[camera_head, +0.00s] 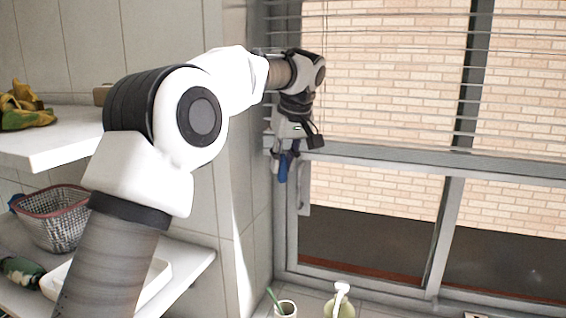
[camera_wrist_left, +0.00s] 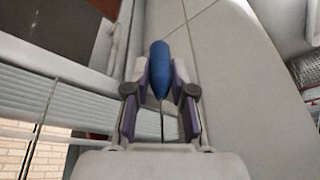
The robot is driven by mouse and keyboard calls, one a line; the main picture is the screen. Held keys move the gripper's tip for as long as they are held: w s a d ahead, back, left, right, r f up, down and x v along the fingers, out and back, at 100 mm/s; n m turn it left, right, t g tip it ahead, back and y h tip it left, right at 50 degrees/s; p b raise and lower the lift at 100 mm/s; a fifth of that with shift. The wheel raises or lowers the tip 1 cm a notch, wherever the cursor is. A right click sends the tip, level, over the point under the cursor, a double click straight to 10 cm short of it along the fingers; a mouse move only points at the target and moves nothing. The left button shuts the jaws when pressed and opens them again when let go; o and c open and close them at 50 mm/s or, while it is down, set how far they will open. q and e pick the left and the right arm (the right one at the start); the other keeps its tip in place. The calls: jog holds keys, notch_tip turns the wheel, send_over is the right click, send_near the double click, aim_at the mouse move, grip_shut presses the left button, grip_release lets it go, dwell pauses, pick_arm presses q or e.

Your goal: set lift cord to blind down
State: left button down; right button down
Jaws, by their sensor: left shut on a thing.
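The lift cord ends in a blue tassel (camera_wrist_left: 160,68), with a thin dark cord running from its tip toward my wrist. My left gripper (camera_wrist_left: 161,90) is shut on this tassel, one finger on each side of it. In the head view, my left gripper (camera_head: 284,160) points down beside the window frame, and the blue tassel (camera_head: 283,170) shows at its fingertips. The blind (camera_head: 400,60) hangs across the upper part of the window as spaced horizontal slats. Most of the cord above the gripper is hidden. My right gripper is not in view.
The tiled wall (camera_head: 262,225) is close to the left of the gripper. A white shelf (camera_head: 60,135) and a wire basket (camera_head: 55,215) are at the left. A cup (camera_head: 286,309) and a soap bottle (camera_head: 340,303) stand below the window.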

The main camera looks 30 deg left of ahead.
aim_at(282, 154)
pick_arm(q)
jog(key=r, duration=0.2)
jog(key=r+t, duration=0.1)
jog(key=shift+w+a+r, duration=0.2)
jog(key=shift+a, duration=0.05)
jog(key=c, duration=1)
grip_release()
jog(key=shift+s+d+r, duration=0.15)
jog(key=shift+s+d, duration=0.1)
jog(key=shift+s, duration=0.35)
jog(key=shift+w+f, duration=0.25)
jog(key=shift+f, duration=0.15)
jog(key=shift+f, duration=0.1)
jog(key=v, duration=0.8)
jog(key=shift+d, duration=0.1)
